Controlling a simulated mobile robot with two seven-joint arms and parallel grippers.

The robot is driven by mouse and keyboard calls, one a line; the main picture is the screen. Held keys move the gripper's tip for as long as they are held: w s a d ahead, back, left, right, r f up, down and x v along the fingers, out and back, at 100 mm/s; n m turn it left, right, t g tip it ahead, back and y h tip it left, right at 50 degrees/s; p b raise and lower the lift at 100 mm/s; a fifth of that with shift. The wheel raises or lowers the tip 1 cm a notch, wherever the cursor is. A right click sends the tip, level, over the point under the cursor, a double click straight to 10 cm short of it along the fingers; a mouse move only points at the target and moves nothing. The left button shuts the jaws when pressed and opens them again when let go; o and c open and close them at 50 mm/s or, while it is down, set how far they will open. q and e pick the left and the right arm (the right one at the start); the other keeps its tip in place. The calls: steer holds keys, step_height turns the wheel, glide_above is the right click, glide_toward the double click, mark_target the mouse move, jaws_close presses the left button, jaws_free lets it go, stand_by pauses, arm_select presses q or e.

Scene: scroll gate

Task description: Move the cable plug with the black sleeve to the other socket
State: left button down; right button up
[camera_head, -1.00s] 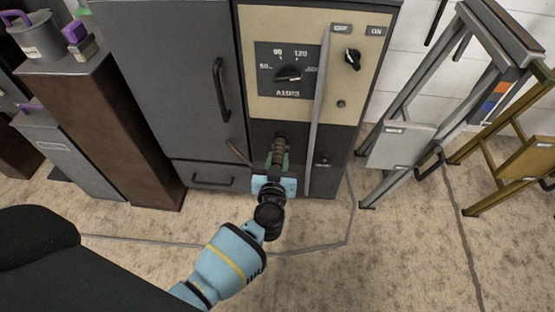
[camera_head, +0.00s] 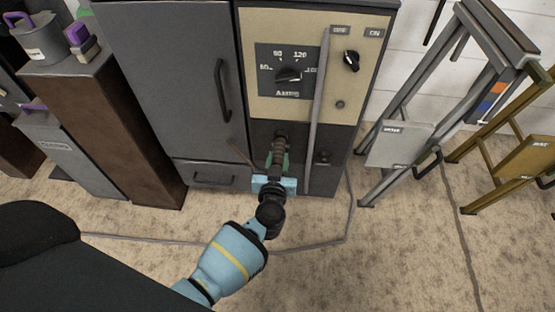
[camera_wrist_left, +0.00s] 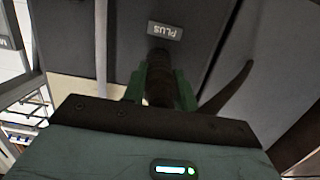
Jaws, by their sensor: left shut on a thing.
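The cable plug (camera_head: 278,152) has a dark ribbed sleeve and stands at the dark lower panel of the cabinet. My left gripper (camera_head: 277,165) is shut on it, with the green fingers on either side. In the left wrist view the plug (camera_wrist_left: 159,80) sits between the two fingers (camera_wrist_left: 160,88), under a label reading PLUS (camera_wrist_left: 165,31). Its tip meets the panel there; how deep it sits is hidden. A second dark fitting (camera_head: 323,157), perhaps the other socket, is to the right on the same panel. My right gripper is not in view.
The cabinet (camera_head: 165,80) has a dial (camera_head: 288,75), a switch (camera_head: 351,61) and a door handle (camera_head: 221,90). A grey strip (camera_head: 318,110) hangs between plug and right fitting. A grey stepladder (camera_head: 400,140) stands right. A thin cable (camera_head: 349,205) runs along the floor.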

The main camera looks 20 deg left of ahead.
arm_select(q)
steer(key=shift+w, duration=0.2)
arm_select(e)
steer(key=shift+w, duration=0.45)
arm_select(q)
steer(key=c, duration=1.5)
jaws_free()
steer(key=o, duration=0.6)
steer(key=shift+c, duration=0.2)
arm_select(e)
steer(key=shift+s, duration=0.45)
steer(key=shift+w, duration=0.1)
arm_select(q)
steer(key=o, duration=0.6)
steer(key=shift+c, duration=0.2)
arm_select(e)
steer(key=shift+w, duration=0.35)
arm_select(q)
steer(key=p+v, duration=0.3)
steer(key=v, duration=0.5)
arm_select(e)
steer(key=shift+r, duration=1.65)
